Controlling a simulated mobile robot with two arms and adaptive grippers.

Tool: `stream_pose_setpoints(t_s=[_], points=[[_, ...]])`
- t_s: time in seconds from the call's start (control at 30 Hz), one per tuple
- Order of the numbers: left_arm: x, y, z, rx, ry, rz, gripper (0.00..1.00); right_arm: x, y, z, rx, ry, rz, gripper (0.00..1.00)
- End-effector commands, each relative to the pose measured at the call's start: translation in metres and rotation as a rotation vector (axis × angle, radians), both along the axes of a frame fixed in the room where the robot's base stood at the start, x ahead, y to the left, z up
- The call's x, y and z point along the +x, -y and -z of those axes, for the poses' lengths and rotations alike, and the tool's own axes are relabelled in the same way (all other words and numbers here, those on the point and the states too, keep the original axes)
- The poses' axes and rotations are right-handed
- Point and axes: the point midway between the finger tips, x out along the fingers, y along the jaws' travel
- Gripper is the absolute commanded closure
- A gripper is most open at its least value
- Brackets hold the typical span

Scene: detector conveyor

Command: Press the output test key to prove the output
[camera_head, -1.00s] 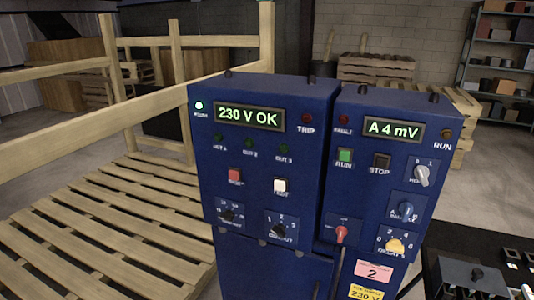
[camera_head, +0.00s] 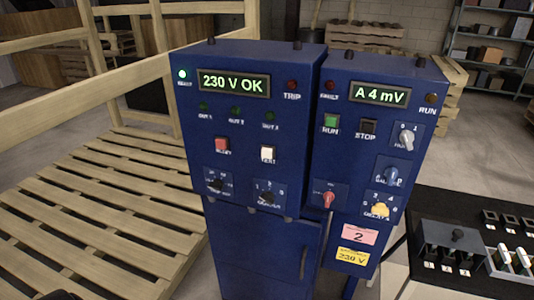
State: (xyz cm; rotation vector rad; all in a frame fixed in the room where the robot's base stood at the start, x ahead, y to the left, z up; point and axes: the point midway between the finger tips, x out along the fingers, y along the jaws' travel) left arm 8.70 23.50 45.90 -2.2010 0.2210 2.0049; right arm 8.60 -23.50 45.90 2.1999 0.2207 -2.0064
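The blue left control box (camera_head: 240,195) has a lit display (camera_head: 233,85) reading "230 V OK". Its white test key (camera_head: 267,153) sits at the right of its front, with a red reset key (camera_head: 222,145) to the left. Below them are two black rotary knobs, the left one (camera_head: 216,185) and the right output selector (camera_head: 267,197). Three output lamps (camera_head: 236,112) look dark green. A green lamp (camera_head: 182,73) at top left is lit; the trip lamp (camera_head: 292,85) looks dark.
The adjoining blue box (camera_head: 372,130) reads "A 4 mV" and carries run, stop and several knobs. A dark bench (camera_head: 440,205) with switches stands at right. Wooden pallets (camera_head: 100,205) and a timber rail fill the left. A shelf (camera_head: 495,55) stands behind.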

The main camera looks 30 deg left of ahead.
Motion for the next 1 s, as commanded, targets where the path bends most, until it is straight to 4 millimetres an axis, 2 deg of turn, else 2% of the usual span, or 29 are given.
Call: stream_pose_setpoints(t_s=[0.27, 0.77, 1.0], points=[[-0.0002, 0.0002, 0.0, 0.0, 0.0, 0.0, 0.68, 0.0002, 0.0003, 0.0, 0.0, 0.0, 0.0, 0.4], [-0.0005, 0.0001, 0.0, 0.0, -0.001, 0.0, 0.99, 0.0002, 0.0004, 0.0, 0.0, 0.0, 0.0, 0.4], [-0.0007, 0.0, 0.0001, 0.0, -0.001, 0.0, 1.0, 0.0002, 0.0004, 0.0, 0.0, 0.0, 0.0, 0.4]])
